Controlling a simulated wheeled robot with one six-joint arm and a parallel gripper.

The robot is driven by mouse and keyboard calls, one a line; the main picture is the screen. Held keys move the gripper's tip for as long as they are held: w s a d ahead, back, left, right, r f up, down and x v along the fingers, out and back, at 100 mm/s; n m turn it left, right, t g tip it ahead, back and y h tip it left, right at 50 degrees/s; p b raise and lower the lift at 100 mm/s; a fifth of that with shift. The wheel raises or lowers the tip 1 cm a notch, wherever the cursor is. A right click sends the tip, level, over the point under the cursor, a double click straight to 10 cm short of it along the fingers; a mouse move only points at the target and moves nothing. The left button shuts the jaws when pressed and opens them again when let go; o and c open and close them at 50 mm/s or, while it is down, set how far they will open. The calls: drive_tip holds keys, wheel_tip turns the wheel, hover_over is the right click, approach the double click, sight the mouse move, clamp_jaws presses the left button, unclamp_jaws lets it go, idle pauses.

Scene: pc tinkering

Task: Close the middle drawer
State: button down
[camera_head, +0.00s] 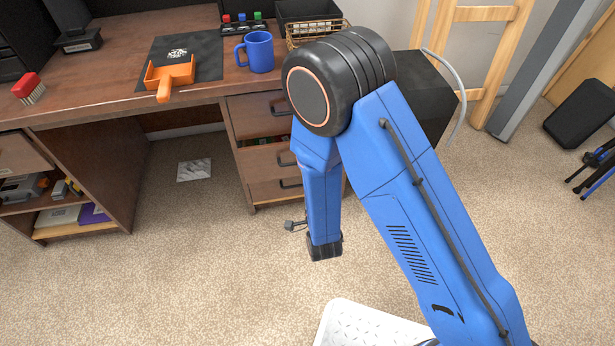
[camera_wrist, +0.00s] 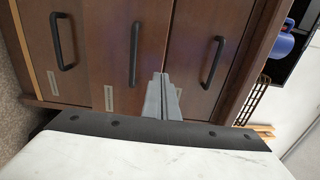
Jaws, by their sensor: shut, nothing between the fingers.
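The middle drawer (camera_head: 262,158) is in the wooden desk's drawer stack and stands partly open. A dark gap with small items shows above its front in the head view. In the wrist view, turned sideways, the middle drawer (camera_wrist: 119,65) lies between the other two, with a black bar handle (camera_wrist: 134,48). My gripper (camera_wrist: 162,78) is shut and empty, its grey fingertips over the border between the middle and top drawers, to the right of the handle. I cannot tell whether they touch the wood. In the head view my arm hides the right part of the drawer stack.
The top drawer (camera_head: 252,115) and bottom drawer (camera_head: 270,190) look shut. On the desk top are a blue mug (camera_head: 259,52), an orange dustpan (camera_head: 170,74) and a red brush (camera_head: 29,88). Carpet in front is mostly clear. A wooden frame (camera_head: 480,50) stands right of the desk.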

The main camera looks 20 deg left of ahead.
drive_tip(key=x, duration=0.9)
drive_tip(key=shift+w+a, duration=0.15)
drive_tip(key=shift+w, duration=0.15)
drive_tip(key=x, duration=0.4)
drive_tip(key=shift+w+a, duration=0.1)
drive_tip(key=shift+w, duration=0.1)
drive_tip(key=shift+s, duration=0.15)
